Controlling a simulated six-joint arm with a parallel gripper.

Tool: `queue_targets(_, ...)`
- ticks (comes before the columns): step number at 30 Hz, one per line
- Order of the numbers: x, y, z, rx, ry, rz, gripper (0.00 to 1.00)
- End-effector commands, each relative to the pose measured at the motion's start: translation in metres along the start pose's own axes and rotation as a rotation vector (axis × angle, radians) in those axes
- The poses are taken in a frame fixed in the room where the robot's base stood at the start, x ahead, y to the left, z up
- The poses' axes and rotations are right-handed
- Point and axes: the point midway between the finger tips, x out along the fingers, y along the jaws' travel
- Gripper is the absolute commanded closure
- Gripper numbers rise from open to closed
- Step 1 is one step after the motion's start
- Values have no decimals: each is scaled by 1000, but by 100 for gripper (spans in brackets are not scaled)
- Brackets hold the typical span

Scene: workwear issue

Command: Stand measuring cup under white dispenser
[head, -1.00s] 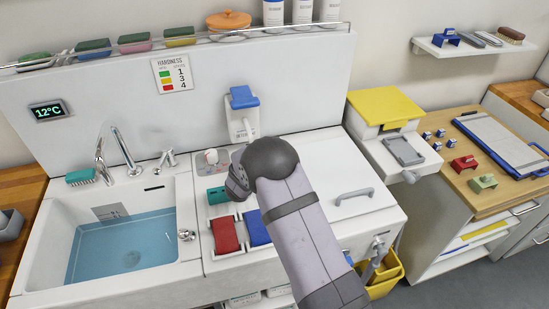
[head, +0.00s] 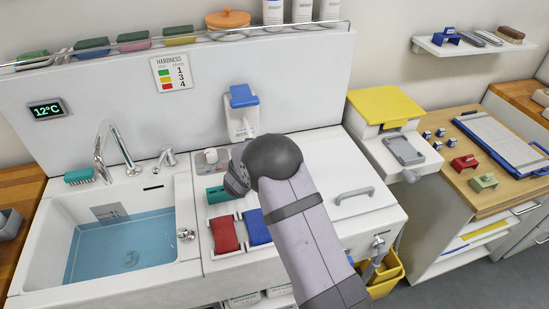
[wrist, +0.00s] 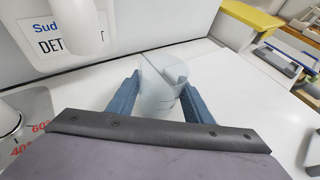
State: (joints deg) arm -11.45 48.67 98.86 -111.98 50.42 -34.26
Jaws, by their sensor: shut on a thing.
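The measuring cup (wrist: 160,88) is a pale, translucent vessel between the two blue-grey fingers of my gripper (wrist: 163,92), which is shut on it. It is in the wrist view; in the head view my own wrist hides it. The white dispenser (head: 241,125), with a blue top, is fixed to the white back panel just above and left of my wrist. A white rounded part, apparently of this dispenser (wrist: 75,28), shows at upper left in the wrist view, beside a label. The cup is to the right of that part in this view, apart from it.
A sink (head: 38,235) with water lies left. Red (head: 224,234) and blue (head: 257,228) pieces and a teal piece (head: 216,194) sit near my wrist. A white lid with a grey handle (head: 354,195) lies right. A yellow-topped unit (head: 384,105) stands beyond it.

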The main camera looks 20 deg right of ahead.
Motion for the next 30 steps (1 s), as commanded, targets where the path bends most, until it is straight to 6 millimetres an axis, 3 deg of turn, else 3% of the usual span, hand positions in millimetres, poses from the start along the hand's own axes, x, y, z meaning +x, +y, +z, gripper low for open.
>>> queue_targets(5, -7, 0, 18, 4, -4, 1, 76)
queue_targets(21, 27, -120, 26, 3, -3, -4, 76)
queue_targets(30, 38, -162, 31, 1, -2, -2, 76)
